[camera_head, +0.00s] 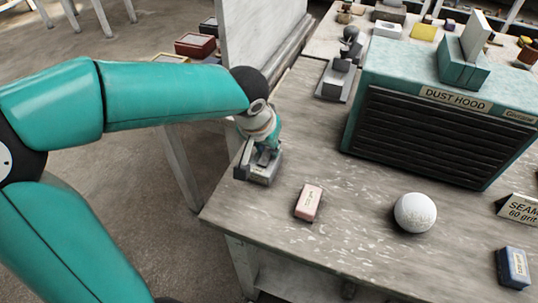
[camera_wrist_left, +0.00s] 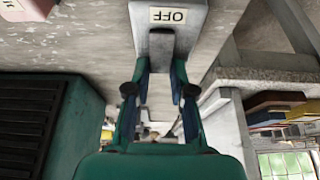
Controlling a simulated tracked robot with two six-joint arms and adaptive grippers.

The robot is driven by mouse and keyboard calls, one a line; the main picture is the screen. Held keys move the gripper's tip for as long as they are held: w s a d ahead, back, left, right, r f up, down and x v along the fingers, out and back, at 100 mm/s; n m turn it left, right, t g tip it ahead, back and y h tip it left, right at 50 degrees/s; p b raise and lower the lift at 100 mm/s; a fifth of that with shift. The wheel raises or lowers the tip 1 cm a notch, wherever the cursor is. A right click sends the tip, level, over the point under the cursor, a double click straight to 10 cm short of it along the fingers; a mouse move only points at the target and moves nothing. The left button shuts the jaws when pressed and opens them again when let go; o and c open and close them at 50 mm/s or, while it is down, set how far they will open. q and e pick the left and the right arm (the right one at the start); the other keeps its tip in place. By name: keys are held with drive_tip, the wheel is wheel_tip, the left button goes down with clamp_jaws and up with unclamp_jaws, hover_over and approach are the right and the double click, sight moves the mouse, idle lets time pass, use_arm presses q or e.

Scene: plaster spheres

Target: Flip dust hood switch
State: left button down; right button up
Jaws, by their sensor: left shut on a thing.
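The dust hood (camera_head: 430,125) is a teal box with dark slats and a DUST HOOD label, on the bench to the right of my left arm. A grey switch box (camera_head: 262,177) stands near the bench's left edge; in the left wrist view its OFF label (camera_wrist_left: 168,15) shows upside down. My left gripper (camera_head: 267,155) is down at this box. In the left wrist view its two fingers (camera_wrist_left: 161,70) are shut on the grey switch lever (camera_wrist_left: 160,46), one on each side. My right gripper is out of view.
A pink block (camera_head: 308,202) and a white plaster sphere (camera_head: 415,212) lie on the bench in front of the hood. A blue box (camera_head: 513,267) and a grit sign (camera_head: 520,208) are at the right. A grey device (camera_head: 336,82) stands left of the hood.

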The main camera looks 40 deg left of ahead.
use_arm(q)
drive_tip(key=c, duration=1)
unclamp_jaws()
drive_tip(key=v, duration=1.2)
drive_tip(key=shift+f, duration=0.1)
